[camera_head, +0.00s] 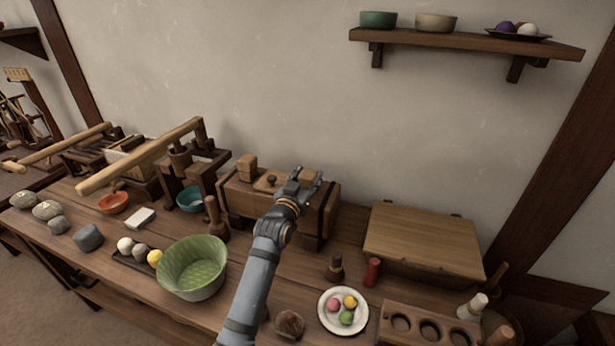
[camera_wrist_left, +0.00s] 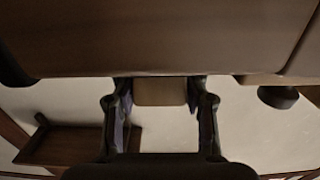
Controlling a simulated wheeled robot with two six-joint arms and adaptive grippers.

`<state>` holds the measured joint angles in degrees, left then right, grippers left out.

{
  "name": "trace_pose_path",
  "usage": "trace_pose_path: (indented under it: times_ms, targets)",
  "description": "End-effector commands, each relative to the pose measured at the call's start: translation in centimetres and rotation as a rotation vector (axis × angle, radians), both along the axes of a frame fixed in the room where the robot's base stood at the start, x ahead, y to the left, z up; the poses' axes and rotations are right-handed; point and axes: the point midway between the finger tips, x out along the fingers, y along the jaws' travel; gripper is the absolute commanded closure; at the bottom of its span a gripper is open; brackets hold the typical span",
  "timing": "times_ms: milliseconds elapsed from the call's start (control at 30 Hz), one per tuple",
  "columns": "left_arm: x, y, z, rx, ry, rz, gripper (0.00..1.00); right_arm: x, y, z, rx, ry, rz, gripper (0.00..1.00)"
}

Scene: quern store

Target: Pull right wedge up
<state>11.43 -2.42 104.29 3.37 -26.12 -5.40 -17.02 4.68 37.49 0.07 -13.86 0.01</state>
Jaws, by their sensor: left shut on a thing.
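A wooden wedge press box (camera_head: 250,201) stands at the back of the bench. Its left wedge (camera_head: 246,167) sticks up from the top, with a dark knob (camera_head: 271,180) beside it. My left gripper (camera_head: 306,178) is over the right end of the box. In the left wrist view, the gripper (camera_wrist_left: 160,88) is shut on a pale wooden block, the right wedge (camera_wrist_left: 160,93), with a finger on each side. The wedge's lower end is not clearly seen. My right gripper is not in view.
A green bowl (camera_head: 192,268) and a wooden pestle (camera_head: 215,218) stand left of my arm. To the right are a plate (camera_head: 325,319) of coloured balls, a red bottle (camera_head: 372,272) and a sloped wooden board (camera_head: 424,239). A wall shelf (camera_head: 470,43) hangs above right.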

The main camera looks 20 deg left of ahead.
Motion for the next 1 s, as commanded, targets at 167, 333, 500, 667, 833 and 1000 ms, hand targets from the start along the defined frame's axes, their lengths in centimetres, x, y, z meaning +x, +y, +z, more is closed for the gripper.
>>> trace_pose_path:
  times_ms: [167, 333, 500, 667, 833, 1000]
  targets:
    - [0.0, 0.0, 1.9, 0.0, -0.01, 0.001, 1.0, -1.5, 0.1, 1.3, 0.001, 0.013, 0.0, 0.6]
    - [0.0, 0.0, 1.9, -0.001, -0.015, 0.001, 1.0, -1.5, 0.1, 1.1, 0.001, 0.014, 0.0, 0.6]
    - [0.0, 0.0, 1.8, 0.0, -0.013, 0.001, 0.36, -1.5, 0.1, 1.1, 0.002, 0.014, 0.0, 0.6]
    - [0.0, 0.0, 1.7, 0.0, -0.009, 0.001, 0.32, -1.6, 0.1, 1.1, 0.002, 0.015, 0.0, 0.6]
    - [-0.1, 0.0, 1.6, 0.0, -0.007, 0.001, 0.32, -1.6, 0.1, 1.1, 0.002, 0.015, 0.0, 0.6]
    - [-2.2, 0.1, 1.4, 0.0, -0.005, 0.001, 0.32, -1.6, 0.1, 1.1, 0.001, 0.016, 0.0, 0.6]
